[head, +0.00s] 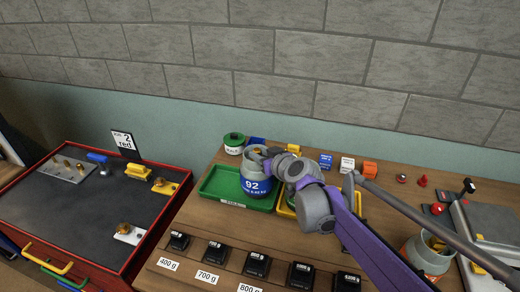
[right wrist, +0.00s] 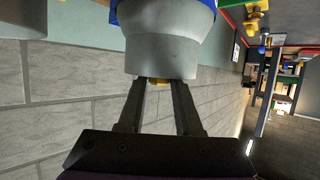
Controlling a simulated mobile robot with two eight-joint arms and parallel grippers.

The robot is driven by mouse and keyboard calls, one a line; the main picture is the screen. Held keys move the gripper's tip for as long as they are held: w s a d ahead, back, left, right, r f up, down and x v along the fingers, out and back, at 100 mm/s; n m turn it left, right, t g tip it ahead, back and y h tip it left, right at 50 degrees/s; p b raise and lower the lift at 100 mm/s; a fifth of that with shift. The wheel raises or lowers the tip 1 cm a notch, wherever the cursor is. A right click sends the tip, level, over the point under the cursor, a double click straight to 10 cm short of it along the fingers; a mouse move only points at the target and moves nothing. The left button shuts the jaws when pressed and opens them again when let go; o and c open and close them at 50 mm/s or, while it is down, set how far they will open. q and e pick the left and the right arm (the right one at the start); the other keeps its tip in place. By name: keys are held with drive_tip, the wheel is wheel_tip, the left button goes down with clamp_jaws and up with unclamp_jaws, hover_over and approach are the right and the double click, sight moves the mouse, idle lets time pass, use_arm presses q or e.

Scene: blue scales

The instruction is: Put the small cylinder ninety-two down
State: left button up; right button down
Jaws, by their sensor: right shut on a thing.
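The small cylinder ninety-two (head: 256,186) has a blue band with a white "92" and a grey top. It is upright, over or in the green tray (head: 215,195); I cannot tell whether its base touches the tray. My right gripper (head: 264,153) is at its top and shut on it. In the right wrist view, the cylinder's grey neck (right wrist: 165,55) is at the tips of my right gripper (right wrist: 160,85), with a bit of brass between the fingers. My left gripper is not in view.
A yellow tray (head: 286,211) adjoins the green tray, partly hidden by my right arm. A green-lidded jar (head: 234,143) stands behind. Several black weights (head: 257,264) line the front. Another grey cylinder (head: 428,256) stands at right. A red-edged cabinet (head: 75,215) is at left.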

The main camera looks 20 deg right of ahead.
drive_tip(key=shift+f, duration=1.1)
drive_tip(key=c, duration=0.6)
unclamp_jaws()
drive_tip(key=p+v, duration=0.1)
drive_tip(key=v, duration=1.1)
